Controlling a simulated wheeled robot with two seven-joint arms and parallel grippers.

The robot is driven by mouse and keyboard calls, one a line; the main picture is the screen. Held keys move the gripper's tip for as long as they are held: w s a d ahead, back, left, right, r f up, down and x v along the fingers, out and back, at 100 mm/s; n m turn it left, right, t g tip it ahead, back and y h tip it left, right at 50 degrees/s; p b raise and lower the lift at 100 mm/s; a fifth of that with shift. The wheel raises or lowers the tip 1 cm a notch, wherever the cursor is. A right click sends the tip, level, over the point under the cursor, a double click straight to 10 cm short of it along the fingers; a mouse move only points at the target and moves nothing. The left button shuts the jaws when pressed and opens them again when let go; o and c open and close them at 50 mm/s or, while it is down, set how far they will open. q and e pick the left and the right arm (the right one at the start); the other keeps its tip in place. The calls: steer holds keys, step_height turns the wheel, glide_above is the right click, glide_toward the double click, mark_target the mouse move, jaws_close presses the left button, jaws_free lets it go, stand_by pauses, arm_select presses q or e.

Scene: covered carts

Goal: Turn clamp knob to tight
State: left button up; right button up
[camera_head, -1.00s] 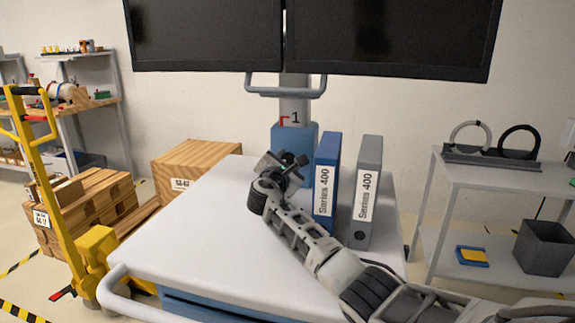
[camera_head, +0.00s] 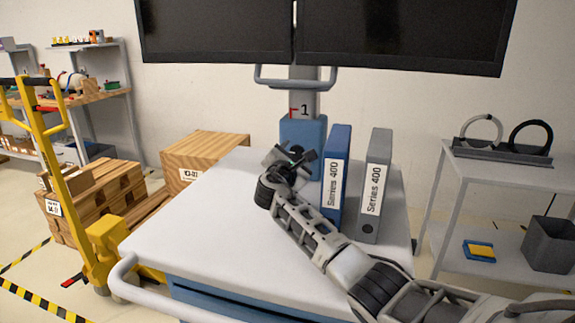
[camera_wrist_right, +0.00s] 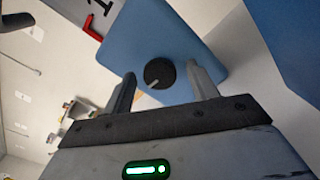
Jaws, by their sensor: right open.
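The clamp knob (camera_wrist_right: 159,73) is a small round black knob with a pale pointer line, on the face of a blue clamp block (camera_wrist_right: 185,35). In the wrist view the pointer slants toward the lower left. The block (camera_head: 314,133) also shows in the head view at the base of the monitor post; the knob is hidden there behind my right gripper (camera_head: 290,155). My right gripper is open, its two fingers (camera_wrist_right: 161,76) on either side of the knob with a visible gap at each side. Whether the fingertips reach the knob's depth is unclear. My left gripper is out of view.
A blue binder (camera_head: 335,180) and a grey binder (camera_head: 373,195) stand upright on the white cart top (camera_head: 200,235), close to the right of my gripper. Monitors (camera_head: 400,35) hang above. The cart top's left part is clear.

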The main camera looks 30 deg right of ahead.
arm_select(q)
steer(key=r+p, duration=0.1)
steer(key=p, duration=0.1)
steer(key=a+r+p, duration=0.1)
steer(key=p, duration=0.1)
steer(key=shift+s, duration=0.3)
arm_select(e)
steer(key=v, duration=1.5)
steer(key=shift+s+a, duration=0.1)
